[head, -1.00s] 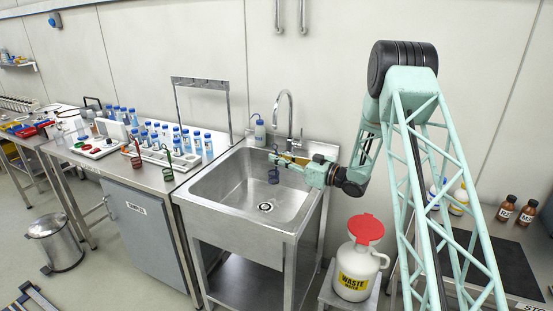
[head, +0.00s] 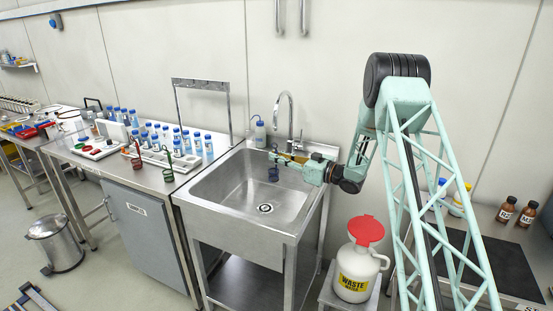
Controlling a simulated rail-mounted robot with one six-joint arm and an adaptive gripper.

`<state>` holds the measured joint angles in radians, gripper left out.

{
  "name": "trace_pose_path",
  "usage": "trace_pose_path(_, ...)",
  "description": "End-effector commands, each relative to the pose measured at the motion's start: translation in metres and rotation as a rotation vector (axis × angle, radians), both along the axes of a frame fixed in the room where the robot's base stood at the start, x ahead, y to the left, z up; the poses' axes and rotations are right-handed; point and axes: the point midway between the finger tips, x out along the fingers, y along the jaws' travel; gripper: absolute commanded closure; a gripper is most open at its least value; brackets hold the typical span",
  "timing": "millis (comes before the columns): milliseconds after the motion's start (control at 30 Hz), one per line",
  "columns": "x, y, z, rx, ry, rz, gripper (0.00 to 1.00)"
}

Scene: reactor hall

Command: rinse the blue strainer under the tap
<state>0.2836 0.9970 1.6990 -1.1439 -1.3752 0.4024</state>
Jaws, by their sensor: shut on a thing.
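My gripper (head: 283,158) reaches in from the right over the back part of the steel sink (head: 228,198). It is shut on the blue strainer (head: 273,174), a small dark blue basket that hangs below the jaws inside the basin, above the drain. The tap (head: 288,112) is a curved chrome spout at the back of the sink, and its outlet is close to the strainer. I cannot tell whether water is running or whether the strainer is straight under the outlet.
A wash bottle (head: 260,134) stands behind the sink's back edge. A bare metal hanging rail (head: 200,84) rises at the sink's left. A white waste can (head: 357,270) with a red funnel stands at right.

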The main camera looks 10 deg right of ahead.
Motion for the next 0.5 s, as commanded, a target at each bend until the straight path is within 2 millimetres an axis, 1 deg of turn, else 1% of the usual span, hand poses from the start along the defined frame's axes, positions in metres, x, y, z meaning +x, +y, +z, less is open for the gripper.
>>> trace_pose_path(500, 0.03, -0.004, -0.006, 0.001, 0.0, 0.001, 1.0)
